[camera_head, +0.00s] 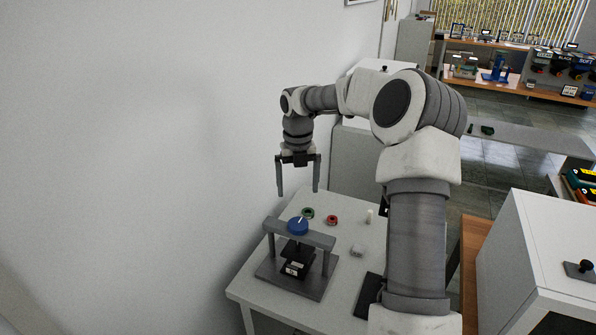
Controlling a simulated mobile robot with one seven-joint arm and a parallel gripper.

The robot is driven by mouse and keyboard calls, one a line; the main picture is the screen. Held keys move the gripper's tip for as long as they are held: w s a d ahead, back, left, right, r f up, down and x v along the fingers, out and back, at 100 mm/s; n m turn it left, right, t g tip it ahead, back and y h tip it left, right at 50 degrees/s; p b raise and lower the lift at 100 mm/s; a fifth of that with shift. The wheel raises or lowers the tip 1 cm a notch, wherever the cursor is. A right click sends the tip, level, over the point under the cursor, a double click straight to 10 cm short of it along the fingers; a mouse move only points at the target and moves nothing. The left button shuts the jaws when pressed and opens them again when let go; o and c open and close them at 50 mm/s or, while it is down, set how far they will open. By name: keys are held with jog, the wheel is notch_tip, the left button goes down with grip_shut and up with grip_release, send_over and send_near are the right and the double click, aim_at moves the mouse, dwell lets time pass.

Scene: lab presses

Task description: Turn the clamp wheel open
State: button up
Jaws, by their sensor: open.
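The clamp wheel (297,226) is a blue round knob with a light mark on its top. It sits on the grey crossbar of a small press (318,238). The press stands on a dark base plate on a white table (345,263), with a black block (296,262) under the bar. My gripper (297,191) points down with its two fingers spread wide and nothing between them. In this view it appears above the wheel, apart from it. The exact depth between gripper and wheel is hard to tell.
A green ring (308,212), a red ring (332,220), a small white cylinder (370,215) and a grey piece (357,250) lie behind and right of the press. A plain wall (140,150) is close on the left. A white cabinet (550,250) stands at right.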

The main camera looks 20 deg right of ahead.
jog(key=shift+r, duration=2.8)
